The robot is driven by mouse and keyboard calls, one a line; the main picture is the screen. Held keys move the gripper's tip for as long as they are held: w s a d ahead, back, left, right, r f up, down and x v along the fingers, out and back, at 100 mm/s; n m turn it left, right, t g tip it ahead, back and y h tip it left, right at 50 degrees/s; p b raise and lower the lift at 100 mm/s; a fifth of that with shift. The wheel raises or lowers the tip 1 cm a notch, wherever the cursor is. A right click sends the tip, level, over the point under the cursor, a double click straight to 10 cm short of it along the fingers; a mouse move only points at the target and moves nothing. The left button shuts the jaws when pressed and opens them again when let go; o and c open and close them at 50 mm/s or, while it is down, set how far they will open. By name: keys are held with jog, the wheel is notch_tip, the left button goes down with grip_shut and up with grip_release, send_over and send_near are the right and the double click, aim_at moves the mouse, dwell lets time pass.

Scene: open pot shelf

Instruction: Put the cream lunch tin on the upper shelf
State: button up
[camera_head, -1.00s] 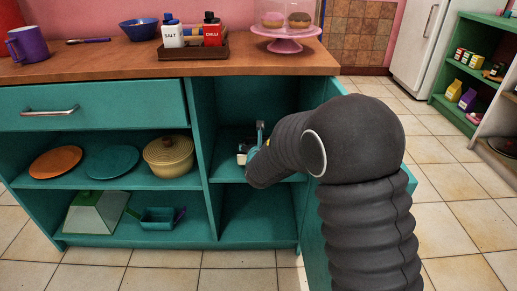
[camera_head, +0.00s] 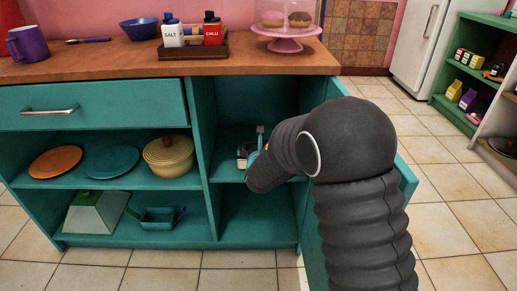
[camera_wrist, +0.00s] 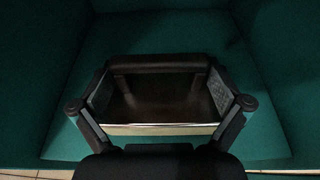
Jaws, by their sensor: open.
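In the wrist view, a box-like thing with a dark, shiny top and a pale cream front edge (camera_wrist: 160,129), which looks like the lunch tin, lies between my fingers. A dark bar crosses its far side. My gripper (camera_wrist: 160,100) is open, with one finger on each side of it; whether they touch it I cannot tell. In the head view my gripper (camera_head: 254,152) is inside the right upper compartment, just above the upper shelf (camera_head: 228,172). My arm hides much of it, and the tin is not clear there.
Teal walls stand close around my gripper. The lower right compartment (camera_head: 250,222) looks empty. Left of the divider (camera_head: 207,150) are a lidded pot (camera_head: 170,160) and plates (camera_head: 113,160). An open door (camera_head: 405,178) stands at the right. The countertop (camera_head: 110,62) is overhead.

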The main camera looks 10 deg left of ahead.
jog(key=v, duration=1.2)
jog(key=shift+r+b, duration=0.2)
jog(key=shift+b, duration=0.15)
